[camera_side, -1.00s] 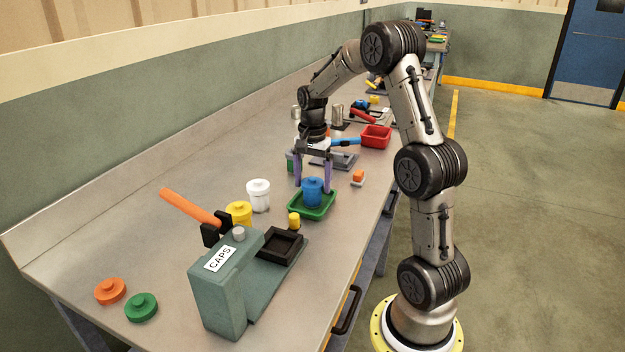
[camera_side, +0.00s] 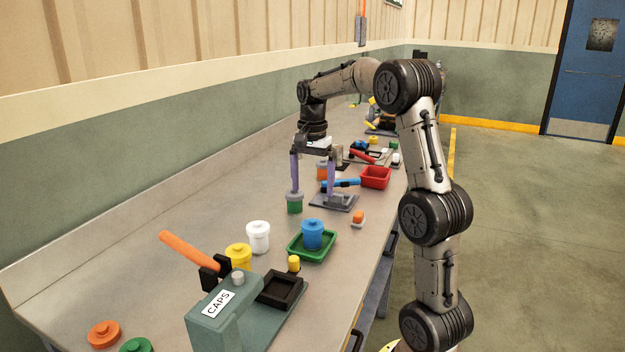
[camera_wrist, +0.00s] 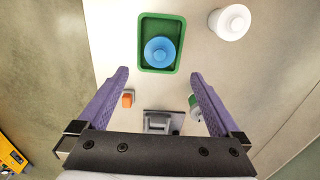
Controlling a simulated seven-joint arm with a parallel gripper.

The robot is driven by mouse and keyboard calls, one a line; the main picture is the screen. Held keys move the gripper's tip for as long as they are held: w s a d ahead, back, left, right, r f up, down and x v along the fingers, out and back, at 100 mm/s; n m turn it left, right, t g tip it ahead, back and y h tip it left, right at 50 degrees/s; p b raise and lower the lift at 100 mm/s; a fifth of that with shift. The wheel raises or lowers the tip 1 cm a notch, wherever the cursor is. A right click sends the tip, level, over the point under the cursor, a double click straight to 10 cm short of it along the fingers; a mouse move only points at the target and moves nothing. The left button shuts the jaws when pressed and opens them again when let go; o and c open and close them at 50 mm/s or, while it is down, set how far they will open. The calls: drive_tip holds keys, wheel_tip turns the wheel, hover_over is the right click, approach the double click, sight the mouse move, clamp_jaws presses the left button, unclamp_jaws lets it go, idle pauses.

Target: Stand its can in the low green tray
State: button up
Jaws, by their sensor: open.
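The blue can (camera_side: 313,234), with a knobbed lid, stands upright in the low green tray (camera_side: 292,247). In the wrist view the can (camera_wrist: 160,51) sits inside the rim of the tray (camera_wrist: 145,25), toward its near end. My gripper (camera_side: 313,190) is open and empty, above the bench and farther along it than the tray. In the wrist view its two purple fingers (camera_wrist: 160,75) are spread wide, with nothing between them. The can is apart from both fingers.
A white can (camera_side: 258,237), a yellow can (camera_side: 238,256) and a small yellow piece (camera_side: 294,263) stand near the tray. The CAPS press (camera_side: 225,305) is in front. A green can (camera_side: 295,203), a grey plate (camera_side: 335,202) and a red bin (camera_side: 376,177) are near my gripper.

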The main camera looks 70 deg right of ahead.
drive_tip(key=s+a+r+n+t, duration=0.15)
drive_tip(key=a+r+n, duration=0.25)
drive_tip(key=a, duration=0.5)
drive_tip(key=s+a+f+n+t, duration=0.2)
drive_tip(key=s+a+n, duration=0.5)
drive_tip(key=a, duration=0.1)
drive_tip(key=s+a+f+n+t, duration=0.2)
drive_tip(key=s+a+n, duration=0.5)
drive_tip(key=a, duration=0.2)
drive_tip(key=shift+s, duration=0.3)
